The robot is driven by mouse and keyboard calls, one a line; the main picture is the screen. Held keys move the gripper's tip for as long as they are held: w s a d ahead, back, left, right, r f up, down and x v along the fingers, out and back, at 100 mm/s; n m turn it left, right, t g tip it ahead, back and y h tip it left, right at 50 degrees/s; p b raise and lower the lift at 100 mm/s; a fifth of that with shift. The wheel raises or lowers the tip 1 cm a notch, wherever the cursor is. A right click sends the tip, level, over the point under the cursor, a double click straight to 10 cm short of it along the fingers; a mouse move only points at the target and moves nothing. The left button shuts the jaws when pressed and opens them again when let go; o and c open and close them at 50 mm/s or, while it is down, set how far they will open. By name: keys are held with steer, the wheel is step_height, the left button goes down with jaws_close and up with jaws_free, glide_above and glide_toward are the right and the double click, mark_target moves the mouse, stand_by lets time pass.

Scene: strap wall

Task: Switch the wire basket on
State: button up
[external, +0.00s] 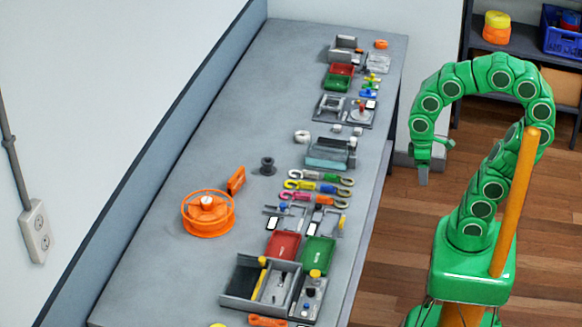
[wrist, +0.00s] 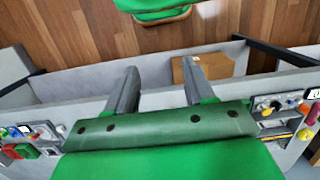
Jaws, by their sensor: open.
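A round orange wire basket (external: 208,222) stands on the left part of the grey bench in the external view. A small pale round thing shows at its top middle. I cannot make out a switch on it. My gripper (external: 436,162) hangs over the floor to the right of the bench, well apart from the basket. In the wrist view my gripper (wrist: 159,78) is open, with two grey fingers spread and nothing between them. The basket does not show in the wrist view.
The grey bench (external: 160,205) carries trays, hooks and tools along its right side. An orange block (external: 236,180) and a dark spool (external: 267,166) stand near the basket. A wall socket (external: 36,231) is at left. A cardboard box (wrist: 208,68) shows below.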

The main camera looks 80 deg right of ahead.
steer(key=w+d, duration=0.1)
steer(key=w, duration=0.1)
steer(key=w+r, duration=0.1)
steer(key=w, duration=0.1)
steer(key=w+d+r, duration=0.1)
steer(key=w, duration=0.2)
steer(key=shift+d+r, duration=0.15)
steer(key=shift+d, duration=0.2)
jaws_close()
steer(key=w+d+r+t, duration=0.1)
steer(key=w+d, duration=0.8)
steer(key=d, duration=0.3)
steer(key=w+d+r, duration=0.1)
steer(key=w+d, duration=0.9)
steer(key=d, duration=0.3)
steer(key=shift+w+d+t, duration=0.15)
steer(key=shift+d+t, duration=0.05)
steer(key=shift+t, duration=0.2)
